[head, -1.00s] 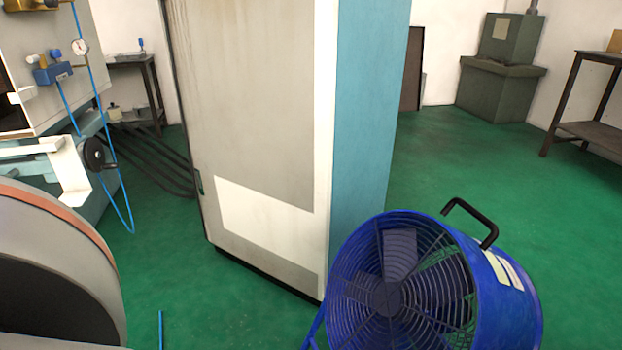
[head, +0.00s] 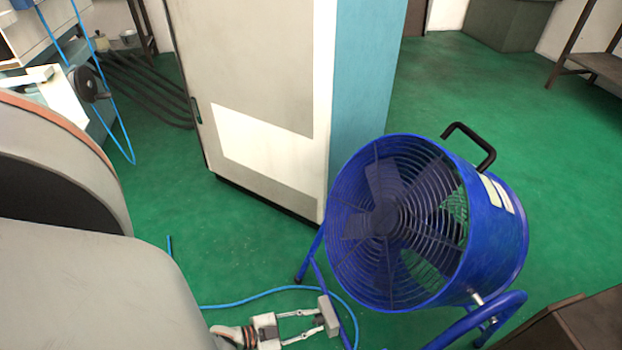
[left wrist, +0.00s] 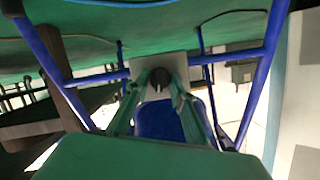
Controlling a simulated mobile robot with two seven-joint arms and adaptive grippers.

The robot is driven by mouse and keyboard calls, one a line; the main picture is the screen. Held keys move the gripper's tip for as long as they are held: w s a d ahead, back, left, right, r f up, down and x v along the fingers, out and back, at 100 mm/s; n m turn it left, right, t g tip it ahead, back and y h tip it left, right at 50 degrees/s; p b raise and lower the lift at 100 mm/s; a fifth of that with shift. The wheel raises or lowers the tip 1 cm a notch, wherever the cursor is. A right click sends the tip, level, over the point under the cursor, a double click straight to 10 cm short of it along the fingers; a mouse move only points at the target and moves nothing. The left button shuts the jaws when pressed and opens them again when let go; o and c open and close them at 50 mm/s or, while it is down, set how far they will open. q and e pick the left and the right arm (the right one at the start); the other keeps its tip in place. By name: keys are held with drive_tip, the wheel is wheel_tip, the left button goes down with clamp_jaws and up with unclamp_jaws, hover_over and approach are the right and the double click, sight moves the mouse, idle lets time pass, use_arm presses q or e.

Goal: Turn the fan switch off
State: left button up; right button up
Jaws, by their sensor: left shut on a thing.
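The blue drum fan (head: 505,235) stands on a blue tube frame on the green floor. A small grey switch box (head: 328,314) sits low at the frame's front. In the left wrist view, a dark switch knob (left wrist: 160,77) shows at the middle of the grey plate (left wrist: 185,66). My left gripper (head: 317,323) reaches in from the bottom left to the box. Its fingertips (left wrist: 161,82) lie on either side of the knob, shut on it. In the head view the knob is hidden. My right gripper is not in view.
A tall grey and teal cabinet (head: 255,75) stands behind and left of the fan. A blue cable (head: 240,299) lies on the floor around the gripper. A dark brown surface (head: 570,325) fills the bottom right corner. Open green floor lies right of the fan.

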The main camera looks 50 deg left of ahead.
use_arm(q)
drive_tip(key=shift+n+h, duration=0.4)
drive_tip(key=shift+n, duration=0.5)
drive_tip(key=shift+w, duration=0.1)
drive_tip(key=o, duration=1.1)
drive_tip(key=shift+a, duration=0.1)
drive_tip(key=v, duration=1.2)
